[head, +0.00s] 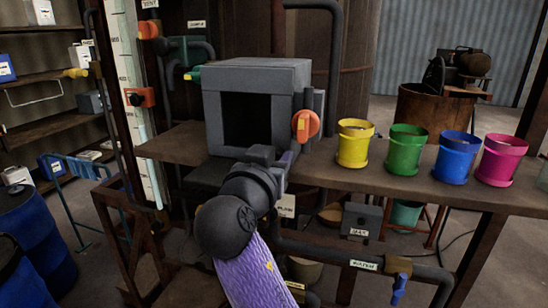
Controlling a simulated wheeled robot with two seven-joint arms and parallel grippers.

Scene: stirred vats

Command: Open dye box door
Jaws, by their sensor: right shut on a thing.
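The grey dye box (258,74) stands on the brown bench in the middle of the head view. Its front shows a dark square opening, so the door is not across it. My right gripper (279,158) is just below and in front of the box's lower right front corner, its arm coming up from the bottom. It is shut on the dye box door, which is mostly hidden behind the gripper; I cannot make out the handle. An orange-red round knob (306,124) sits right of the opening. My left gripper is not in view.
Yellow (354,145), green (406,151), blue (456,158) and pink (500,162) buckets stand in a row on the bench (390,185) to the right. Pipes with valves run below it. A tall scale and valves stand left of the box.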

